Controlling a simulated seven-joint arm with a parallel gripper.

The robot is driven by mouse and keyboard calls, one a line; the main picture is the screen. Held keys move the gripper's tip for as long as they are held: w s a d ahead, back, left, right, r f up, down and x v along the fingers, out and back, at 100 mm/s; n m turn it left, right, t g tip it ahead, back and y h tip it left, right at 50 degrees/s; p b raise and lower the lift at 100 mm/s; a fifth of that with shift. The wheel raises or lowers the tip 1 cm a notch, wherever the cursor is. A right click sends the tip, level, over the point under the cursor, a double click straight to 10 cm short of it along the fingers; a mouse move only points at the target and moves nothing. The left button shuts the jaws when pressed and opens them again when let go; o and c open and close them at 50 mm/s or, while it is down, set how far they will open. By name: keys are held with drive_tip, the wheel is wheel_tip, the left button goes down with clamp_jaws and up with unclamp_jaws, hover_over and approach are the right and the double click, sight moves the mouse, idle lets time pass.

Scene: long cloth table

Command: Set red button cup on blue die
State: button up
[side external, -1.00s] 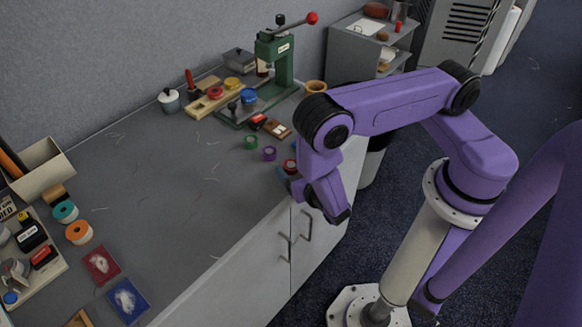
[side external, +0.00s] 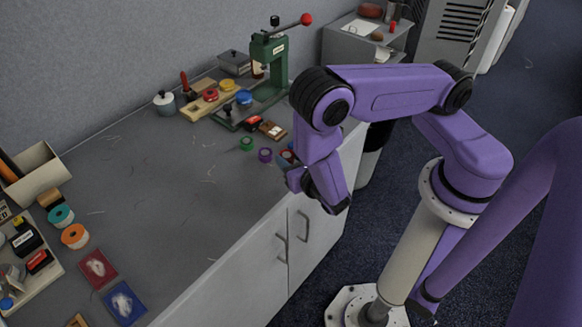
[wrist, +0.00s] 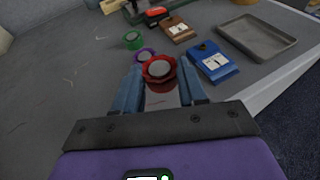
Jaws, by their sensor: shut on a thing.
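The red button cup (wrist: 158,68) is between the two blue fingers of my gripper (wrist: 160,80) in the wrist view, and the gripper is shut on it. The cup looks upright; I cannot tell how far it is above the table. The blue die (wrist: 215,63), a flat block with a white label, lies on the table just right of the cup and apart from it. In the side view my gripper (side external: 297,180) is at the table's front edge and largely hides the cup and the blue die.
A purple cup (wrist: 146,55) stands close behind the red cup, with a green cup (wrist: 133,40) beyond it. A brown die (wrist: 179,29) and a grey tray (wrist: 258,36) lie farther back. The green press (side external: 262,85) stands behind.

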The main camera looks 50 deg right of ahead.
wheel_tip(320, 180, up, 6)
drive_tip(key=shift+w+d, duration=0.15)
drive_tip(key=w+d+r+m+h, duration=0.1)
drive_tip(key=w+d+r+h, duration=0.1)
drive_tip(key=w+d+r, duration=0.4)
drive_tip(key=y, duration=0.2)
hover_over(246, 99)
drive_tip(key=shift+n, duration=0.4)
wheel_tip(246, 99, down, 7)
drive_tip(key=shift+s+r, duration=0.15)
drive_tip(key=shift+r, duration=0.05)
drive_tip(key=f, duration=0.2)
drive_tip(key=shift+w+f, duration=0.2)
drive_tip(key=shift+f, duration=0.55)
